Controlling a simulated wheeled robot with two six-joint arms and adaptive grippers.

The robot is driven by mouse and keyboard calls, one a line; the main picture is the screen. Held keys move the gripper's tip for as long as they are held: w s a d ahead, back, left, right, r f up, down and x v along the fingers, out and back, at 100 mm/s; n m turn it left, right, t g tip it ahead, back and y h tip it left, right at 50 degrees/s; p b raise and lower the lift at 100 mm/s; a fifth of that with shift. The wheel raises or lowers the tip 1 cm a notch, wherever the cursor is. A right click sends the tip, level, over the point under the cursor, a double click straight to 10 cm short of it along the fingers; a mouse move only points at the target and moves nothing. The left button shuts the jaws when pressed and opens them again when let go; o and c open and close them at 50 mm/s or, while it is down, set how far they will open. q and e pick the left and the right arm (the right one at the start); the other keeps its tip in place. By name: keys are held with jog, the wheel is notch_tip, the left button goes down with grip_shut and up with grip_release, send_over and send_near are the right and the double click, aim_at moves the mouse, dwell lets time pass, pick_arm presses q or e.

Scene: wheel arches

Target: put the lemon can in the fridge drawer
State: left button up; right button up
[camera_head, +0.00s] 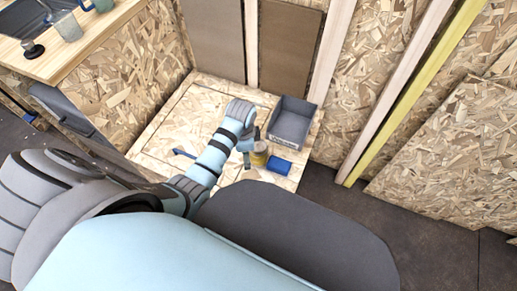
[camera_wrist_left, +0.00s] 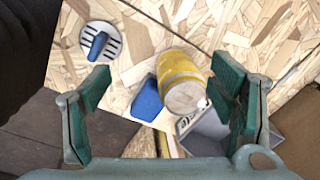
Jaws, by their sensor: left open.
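The lemon can, a yellow can with a pale end (camera_wrist_left: 182,72), lies in view between the open fingers of my left gripper (camera_wrist_left: 165,82), nearer the right finger. No finger visibly touches it. In the head view the yellow can (camera_head: 259,154) stands on the wooden platform, just beside my left gripper (camera_head: 247,157), which is partly hidden by its own wrist. A grey open-topped bin (camera_head: 293,122) stands behind and right of the can; I cannot tell whether it is the fridge drawer. My right gripper is not in view.
A wooden counter (camera_head: 75,50) holds cups at upper left.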

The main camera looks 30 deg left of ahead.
aim_at(258, 145)
pick_arm(q)
jog(key=w+d+r+m, duration=0.2)
jog(key=w+r+m, duration=0.2)
jog(key=w+r, duration=0.3)
jog(key=shift+m+g, duration=0.3)
jog(key=f+b, duration=0.1)
jog(key=f, duration=0.1)
jog(key=f+b, duration=0.1)
jog(key=f, duration=0.1)
jog(key=s+f+b, duration=0.1)
jog(key=f, duration=0.1)
jog(key=shift+a+f+b, duration=0.15)
jog(key=shift+f+b, duration=0.25)
jog(key=f+b, duration=0.3)
jog(key=f, duration=0.2)
jog(key=shift+s+f, duration=0.1)
jog(key=shift+s, duration=0.1)
jog(key=shift+f, duration=0.3)
jog(key=shift+r, duration=0.15)
jog(key=c, duration=1.6)
jog(key=shift+c, duration=0.7)
jog(key=shift+r, duration=0.15)
